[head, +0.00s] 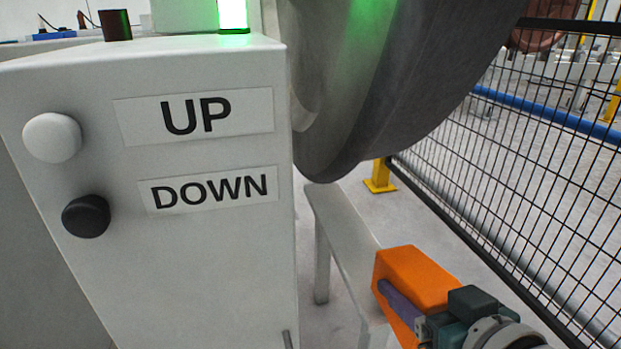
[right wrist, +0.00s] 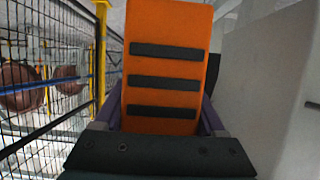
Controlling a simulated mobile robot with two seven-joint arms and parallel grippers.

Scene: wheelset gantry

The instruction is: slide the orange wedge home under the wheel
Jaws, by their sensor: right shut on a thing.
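The orange wedge (head: 420,277) is at the lower right of the head view, over the near end of a pale grey rail (head: 342,228). Whether it rests on the rail or hovers above it I cannot tell. The big grey wheel (head: 400,85) is above and beyond it, with a clear gap between wedge and wheel. My right gripper (head: 402,304) is shut on the wedge; one purple finger shows along its side. In the right wrist view the wedge (right wrist: 165,62), with three black strips, sits between both purple fingers. My left gripper is not in view.
A pale control box (head: 215,245) with UP and DOWN labels, a white button (head: 52,137) and a black button (head: 86,216) fills the left. A black mesh fence (head: 510,165) runs along the right. A yellow post foot (head: 380,177) stands behind the wheel.

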